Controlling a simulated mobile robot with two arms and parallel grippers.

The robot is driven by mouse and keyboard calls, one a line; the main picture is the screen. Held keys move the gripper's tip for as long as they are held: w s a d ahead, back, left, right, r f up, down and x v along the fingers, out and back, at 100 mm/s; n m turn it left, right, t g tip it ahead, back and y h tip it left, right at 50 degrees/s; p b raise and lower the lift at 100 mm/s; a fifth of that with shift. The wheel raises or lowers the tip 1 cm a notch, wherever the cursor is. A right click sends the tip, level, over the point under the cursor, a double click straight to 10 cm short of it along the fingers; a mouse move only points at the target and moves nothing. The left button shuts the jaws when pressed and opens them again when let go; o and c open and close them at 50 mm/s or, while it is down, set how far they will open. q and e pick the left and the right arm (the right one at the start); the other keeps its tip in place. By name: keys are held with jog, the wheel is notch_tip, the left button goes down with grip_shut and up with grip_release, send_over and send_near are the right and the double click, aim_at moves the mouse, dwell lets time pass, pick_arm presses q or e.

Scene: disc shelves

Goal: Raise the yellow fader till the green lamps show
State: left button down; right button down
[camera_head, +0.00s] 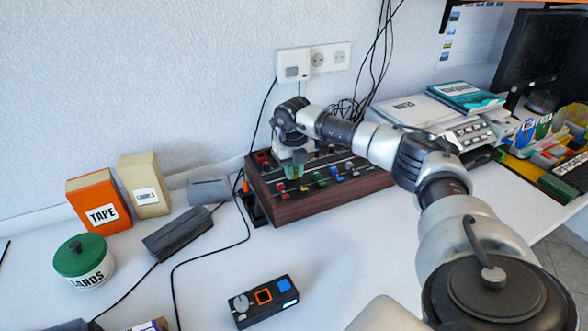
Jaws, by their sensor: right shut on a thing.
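A mixer box with dark reddish wooden sides (315,205) stands against the wall. Its panel carries small coloured caps, among them a red cap (281,187) and a blue cap (333,171). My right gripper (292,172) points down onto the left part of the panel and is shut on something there. My left gripper is not in view.
A small control box (265,300) lies in front. An orange TAPE box (98,203), a beige box (145,187) and a green-lidded tin (84,262) stand left. Cables run across the table. A silver device (470,133) and books stand right.

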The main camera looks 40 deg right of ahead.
jog(key=c, duration=1.1)
grip_release()
jog(key=shift+r, duration=0.15)
notch_tip(320, 180, up, 11)
jog(key=shift+f, duration=0.2)
jog(key=shift+p, duration=0.35)
